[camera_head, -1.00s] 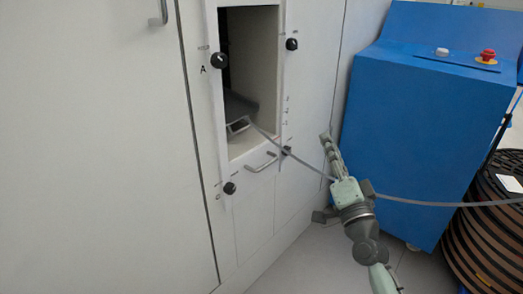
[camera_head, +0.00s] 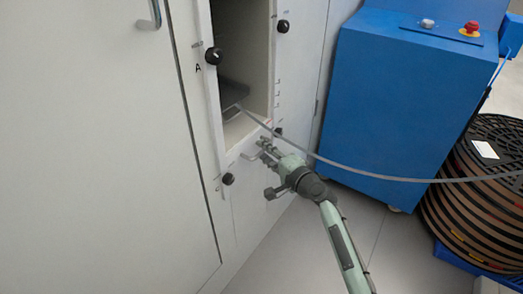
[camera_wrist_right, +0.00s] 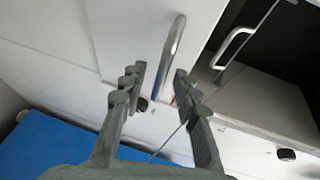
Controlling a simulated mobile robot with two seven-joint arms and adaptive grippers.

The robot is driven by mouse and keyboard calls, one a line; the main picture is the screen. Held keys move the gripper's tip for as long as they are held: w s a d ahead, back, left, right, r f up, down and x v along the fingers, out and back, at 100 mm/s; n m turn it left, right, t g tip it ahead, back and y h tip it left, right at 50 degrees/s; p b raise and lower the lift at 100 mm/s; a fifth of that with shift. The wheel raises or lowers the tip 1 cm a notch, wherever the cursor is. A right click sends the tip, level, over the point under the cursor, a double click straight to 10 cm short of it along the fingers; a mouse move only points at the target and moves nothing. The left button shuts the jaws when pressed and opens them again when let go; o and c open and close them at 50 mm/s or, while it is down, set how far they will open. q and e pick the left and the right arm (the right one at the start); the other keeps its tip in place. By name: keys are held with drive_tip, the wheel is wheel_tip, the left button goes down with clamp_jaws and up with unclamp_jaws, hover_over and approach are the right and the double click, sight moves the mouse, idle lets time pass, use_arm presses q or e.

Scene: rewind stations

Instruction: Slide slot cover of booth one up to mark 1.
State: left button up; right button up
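The slot cover (camera_head: 252,192) is a white panel below the dark booth opening (camera_head: 242,55). Its metal bar handle (camera_head: 250,156) sits near the panel's top edge and also shows in the right wrist view (camera_wrist_right: 172,50). My right gripper (camera_head: 265,150) is at the handle's right end in the head view. In the right wrist view the gripper (camera_wrist_right: 155,78) is open, with the handle's end between and just beyond its fingertips; I cannot tell whether they touch. Small marks (camera_head: 277,95) run along the opening's right frame; their numbers are too small to read. My left gripper is out of view.
Black knobs (camera_head: 213,56) sit around the opening's frame. A grey strip (camera_head: 345,168) runs from inside the opening rightward past my right arm. A blue cabinet (camera_head: 400,110) and stacked reels (camera_head: 478,205) stand at the right. Grey floor (camera_head: 275,262) is clear below.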

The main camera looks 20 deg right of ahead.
drive_tip(key=shift+w+a+f, duration=0.1)
drive_tip(key=shift+w+a, duration=0.1)
drive_tip(key=shift+w, duration=0.4)
clamp_jaws()
